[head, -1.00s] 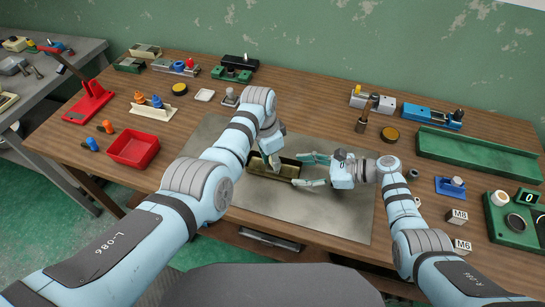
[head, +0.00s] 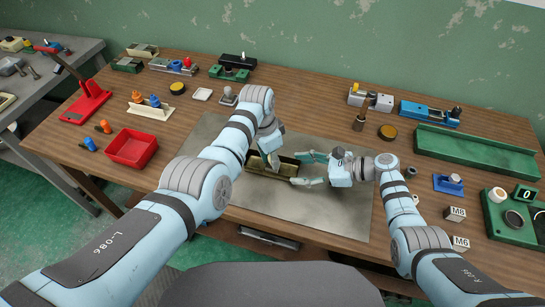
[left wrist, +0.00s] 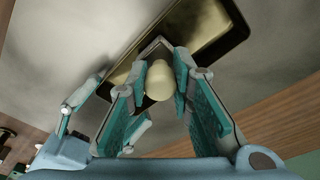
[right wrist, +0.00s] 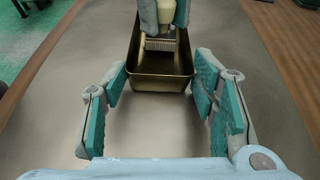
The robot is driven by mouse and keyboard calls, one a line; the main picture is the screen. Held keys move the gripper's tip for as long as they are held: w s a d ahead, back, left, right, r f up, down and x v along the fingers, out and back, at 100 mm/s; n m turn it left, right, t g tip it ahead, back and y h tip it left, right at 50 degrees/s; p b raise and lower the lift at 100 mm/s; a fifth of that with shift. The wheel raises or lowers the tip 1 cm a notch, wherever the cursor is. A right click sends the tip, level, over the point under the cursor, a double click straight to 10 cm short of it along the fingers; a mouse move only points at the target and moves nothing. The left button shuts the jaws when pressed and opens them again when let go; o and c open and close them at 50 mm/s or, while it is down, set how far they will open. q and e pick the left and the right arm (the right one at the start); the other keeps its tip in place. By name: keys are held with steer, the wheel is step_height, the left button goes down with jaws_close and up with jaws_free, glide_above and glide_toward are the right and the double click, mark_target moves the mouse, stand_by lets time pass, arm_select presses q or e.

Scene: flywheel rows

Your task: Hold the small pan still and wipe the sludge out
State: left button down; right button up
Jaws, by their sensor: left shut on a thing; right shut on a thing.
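The small pan (head: 262,171) is a brassy, dark-rimmed rectangular tray on the grey mat. It also shows in the right wrist view (right wrist: 160,84). My right gripper (head: 315,169) is shut on the pan's right end, one finger on each long side. Darker patches show on the pan floor (left wrist: 205,25); I cannot tell how much is sludge.
The grey mat (head: 335,215) is clear around the pan. A red tray (head: 133,148) stands left on the wooden table. A dark bottle (head: 360,120), a round tin (head: 387,132) and a long green tray (head: 475,150) stand right. Blocks marked M8 and M6 (head: 461,243) lie front right.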

arm_select(q)
steer(key=shift+w+a, duration=0.15)
steer(key=shift+a, duration=0.45)
steer(key=shift+s+d, duration=0.3)
steer(key=shift+d, duration=0.65)
steer(key=shift+w+a+f, duration=0.1)
steer(key=shift+w+a, duration=0.05)
steer(key=shift+a, duration=0.35)
steer(key=shift+w+a, duration=0.15)
steer(key=shift+a, duration=0.3)
steer(key=shift+s+d, duration=0.15)
steer(key=shift+d, duration=0.4)
steer(key=shift+s+a+r, duration=0.1)
steer(key=shift+s+r, duration=0.05)
steer(key=shift+r, duration=0.15)
steer(key=shift+r, duration=0.1)
